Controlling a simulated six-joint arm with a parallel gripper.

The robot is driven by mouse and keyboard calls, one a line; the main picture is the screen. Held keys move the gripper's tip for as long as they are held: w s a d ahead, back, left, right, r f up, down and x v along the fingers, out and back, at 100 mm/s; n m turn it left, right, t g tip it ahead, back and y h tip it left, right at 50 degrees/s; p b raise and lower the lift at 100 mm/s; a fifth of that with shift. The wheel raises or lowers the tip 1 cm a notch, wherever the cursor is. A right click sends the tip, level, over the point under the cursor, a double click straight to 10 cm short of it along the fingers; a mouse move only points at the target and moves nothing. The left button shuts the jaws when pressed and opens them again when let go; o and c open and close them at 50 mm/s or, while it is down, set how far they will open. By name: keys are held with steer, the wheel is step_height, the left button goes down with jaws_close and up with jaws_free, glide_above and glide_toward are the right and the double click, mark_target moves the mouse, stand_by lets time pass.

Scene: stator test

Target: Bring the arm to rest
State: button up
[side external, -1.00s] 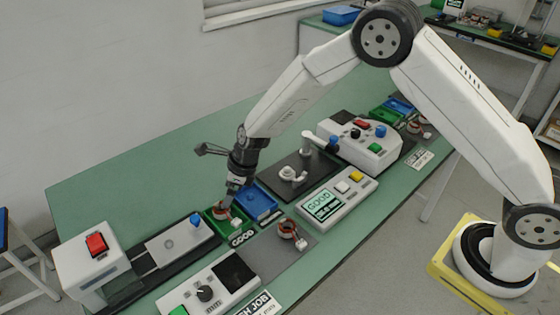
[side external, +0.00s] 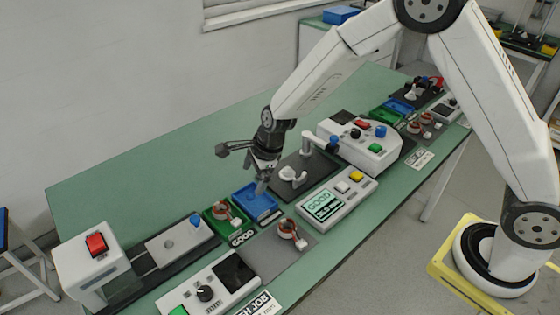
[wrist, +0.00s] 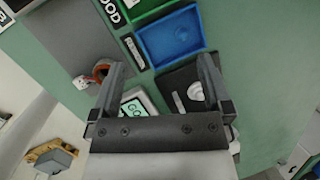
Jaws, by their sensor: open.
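My gripper (side external: 262,186) is open and empty, with its fingers pointing down above the blue tray (side external: 256,204). In the wrist view its two fingers (wrist: 162,68) stand wide apart with nothing between them. A copper-wound stator (side external: 225,211) with a white connector sits in the green tray (side external: 210,226), beside the blue tray. A second stator (side external: 289,229) lies on a grey mat (side external: 300,252); it also shows in the wrist view (wrist: 101,70), left of the left finger. The blue tray (wrist: 143,42) looks empty in the wrist view.
A dark plate with a white clamp fixture (side external: 293,174) is right of the blue tray. A control box (side external: 360,145) stands farther right. The green table is clear behind the trays.

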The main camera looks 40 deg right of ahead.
steer(key=s+d+r+n+h, duration=0.1)
steer(key=s+d+r+n, duration=0.2)
steer(key=s+d+n, duration=0.3)
steer(key=s+d+r+n+h, duration=0.1)
steer(key=s+d+r+n, duration=0.3)
steer(key=s+n, duration=1)
steer(key=shift+d+r+n+g+h, duration=0.15)
steer(key=shift+d+n+g+h, duration=0.2)
steer(key=shift+d, duration=1.25)
steer(key=shift+s, duration=0.1)
